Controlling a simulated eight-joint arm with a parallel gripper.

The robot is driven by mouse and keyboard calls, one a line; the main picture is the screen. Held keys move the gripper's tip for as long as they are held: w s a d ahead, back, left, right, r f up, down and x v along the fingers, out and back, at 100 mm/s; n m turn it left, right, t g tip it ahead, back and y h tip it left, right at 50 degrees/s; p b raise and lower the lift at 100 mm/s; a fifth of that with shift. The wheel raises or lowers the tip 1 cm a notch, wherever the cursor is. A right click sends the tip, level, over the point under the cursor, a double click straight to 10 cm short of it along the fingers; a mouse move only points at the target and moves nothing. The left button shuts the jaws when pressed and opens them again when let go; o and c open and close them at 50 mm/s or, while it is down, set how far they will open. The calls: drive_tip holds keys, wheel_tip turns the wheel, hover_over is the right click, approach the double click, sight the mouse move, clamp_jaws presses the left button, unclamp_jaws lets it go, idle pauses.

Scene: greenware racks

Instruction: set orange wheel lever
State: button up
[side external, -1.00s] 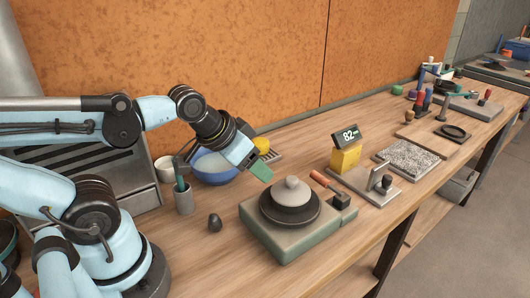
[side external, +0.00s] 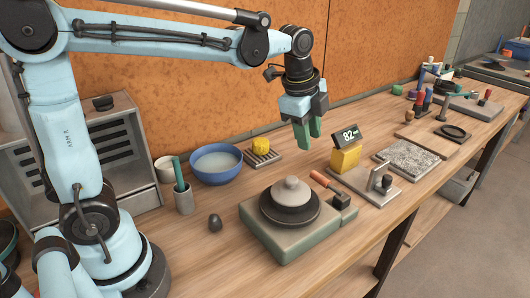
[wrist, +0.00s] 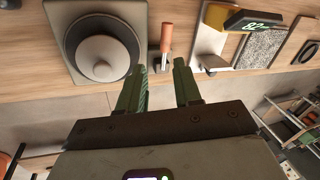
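The orange wheel lever (side external: 323,181) has a slim orange handle and sits on a small grey block (side external: 342,201) at the right side of the potter's wheel (side external: 290,215). The wheel has a dark round head carrying a pale grey domed piece of clay. My gripper (side external: 308,140), with green fingers pointing down, is above the bench, higher than the lever and apart from it. In the wrist view the fingers (wrist: 160,72) are spread with nothing between them, and the lever handle (wrist: 166,38) shows just beyond the fingertips.
A yellow block with a display reading 82 (side external: 346,157) stands right of the lever, beside a grey plate with an upright knob (side external: 384,183). A blue bowl (side external: 216,168), a sponge on a rack (side external: 262,146) and a tool cup (side external: 184,201) are left. Bare bench lies in front.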

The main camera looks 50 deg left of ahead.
sight(320, 177)
drive_tip(key=w+f+m, duration=0.1)
drive_tip(key=f, duration=0.3)
drive_tip(key=w+f+m, duration=0.1)
drive_tip(key=w+f, duration=0.1)
drive_tip(key=f, duration=0.2)
drive_tip(key=w+f+m, duration=0.1)
drive_tip(key=f, duration=0.3)
drive_tip(key=shift+w+d+f+g, duration=0.3)
drive_tip(key=shift+w+g, duration=0.1)
clamp_jaws()
